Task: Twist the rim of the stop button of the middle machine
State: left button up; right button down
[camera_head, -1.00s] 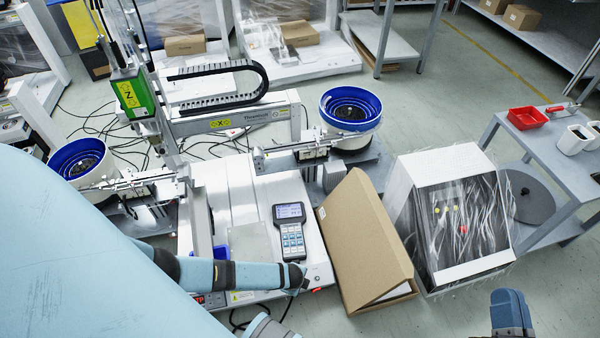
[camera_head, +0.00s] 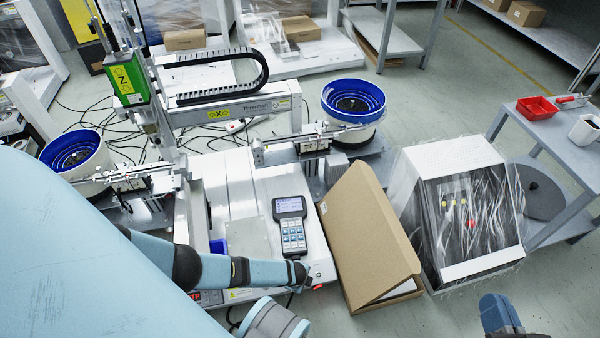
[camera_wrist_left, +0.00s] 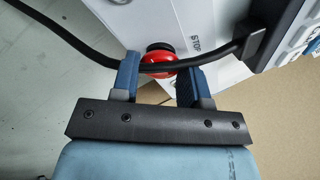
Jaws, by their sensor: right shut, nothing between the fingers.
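The middle machine (camera_head: 285,163) carries the stop button at its front right corner. In the head view a little red of the stop button (camera_head: 318,286) shows beside my left gripper (camera_head: 297,284). In the left wrist view the red stop button (camera_wrist_left: 158,66) on its black base lies between the two fingers of my left gripper (camera_wrist_left: 160,80), beside the printed word STOP. The fingers are apart, one on each side of the rim. I cannot tell whether they touch it. My right gripper (camera_head: 500,314) is shut and empty at the bottom right, far from the button.
A black cable (camera_wrist_left: 205,60) crosses the button area in the left wrist view. A keypad pendant (camera_head: 291,226) lies on the machine near the button. A cardboard box (camera_head: 362,235) and a plastic-wrapped unit (camera_head: 462,215) stand to the right.

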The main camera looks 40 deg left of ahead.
pick_arm(q)
jog(key=shift+c, duration=1.2)
jog(key=shift+m, duration=0.3)
jog(key=m, duration=0.3)
jog(key=shift+g, duration=0.4)
jog(key=shift+w+m+b, duration=0.1)
jog(key=shift+m+b, duration=0.35)
jog(key=shift+m, duration=0.65)
jog(key=shift+m+g, duration=0.3)
jog(key=shift+m, duration=0.4)
pick_arm(e)
jog(key=shift+w+d+r+n+t, duration=0.25)
jog(key=shift+w+n+t, duration=0.1)
jog(key=shift+n, duration=0.15)
jog(key=shift+f, duration=0.2)
